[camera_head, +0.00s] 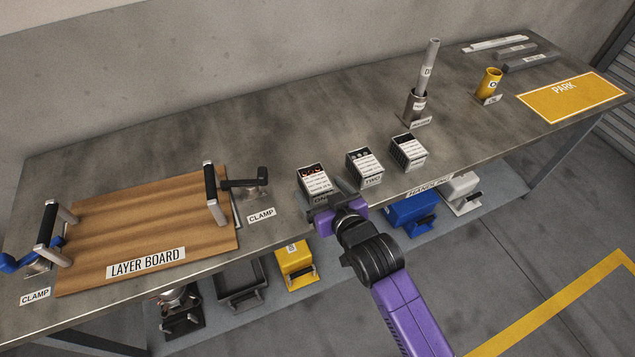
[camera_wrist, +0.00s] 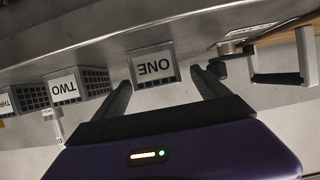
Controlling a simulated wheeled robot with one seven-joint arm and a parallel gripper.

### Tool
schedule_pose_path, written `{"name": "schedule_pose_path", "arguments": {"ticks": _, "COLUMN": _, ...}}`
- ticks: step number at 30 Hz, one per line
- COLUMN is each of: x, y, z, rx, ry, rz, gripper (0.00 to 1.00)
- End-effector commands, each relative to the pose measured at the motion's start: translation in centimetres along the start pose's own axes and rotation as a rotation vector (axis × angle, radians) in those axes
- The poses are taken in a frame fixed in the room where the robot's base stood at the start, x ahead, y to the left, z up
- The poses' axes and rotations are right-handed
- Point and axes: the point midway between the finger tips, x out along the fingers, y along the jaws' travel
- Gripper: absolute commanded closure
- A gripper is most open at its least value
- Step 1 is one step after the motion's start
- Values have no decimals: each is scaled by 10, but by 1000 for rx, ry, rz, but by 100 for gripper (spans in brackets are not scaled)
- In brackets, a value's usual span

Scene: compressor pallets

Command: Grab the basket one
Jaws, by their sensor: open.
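Basket one (camera_head: 312,181) is a small dark box with a white printed face and a label reading ONE, standing near the front edge of the bench. It also shows upside down in the wrist view (camera_wrist: 152,66), between my fingers. My gripper (camera_head: 332,199) is open at the front of basket one, with one finger to each side of it in the wrist view (camera_wrist: 165,88). I cannot tell whether the fingers touch it. Basket two (camera_head: 364,164) stands just to the right, and a third basket (camera_head: 408,150) stands beyond that.
The layer board (camera_head: 130,230) with handles and clamps lies at the left. A metal cup with a tube (camera_head: 416,104), a yellow cup (camera_head: 488,84) and the PARK mat (camera_head: 571,97) are at the right. Yellow (camera_head: 294,262) and blue (camera_head: 412,208) items sit on the lower shelf.

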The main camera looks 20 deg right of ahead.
Motion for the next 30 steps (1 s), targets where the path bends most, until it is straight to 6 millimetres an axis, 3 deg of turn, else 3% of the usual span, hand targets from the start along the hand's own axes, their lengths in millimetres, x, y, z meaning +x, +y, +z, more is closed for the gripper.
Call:
{"name": "schedule_pose_path", "arguments": {"ticks": 9, "x": 41, "y": 4, "z": -4, "rx": -1, "ry": 1, "rz": -1, "gripper": 15}}
{"name": "schedule_pose_path", "arguments": {"ticks": 19, "x": 45, "y": 4, "z": -4, "rx": -1, "ry": 1, "rz": 0, "gripper": 17}}
{"name": "schedule_pose_path", "arguments": {"ticks": 30, "x": 45, "y": 4, "z": -4, "rx": -1, "ry": 1, "rz": 0, "gripper": 90}}
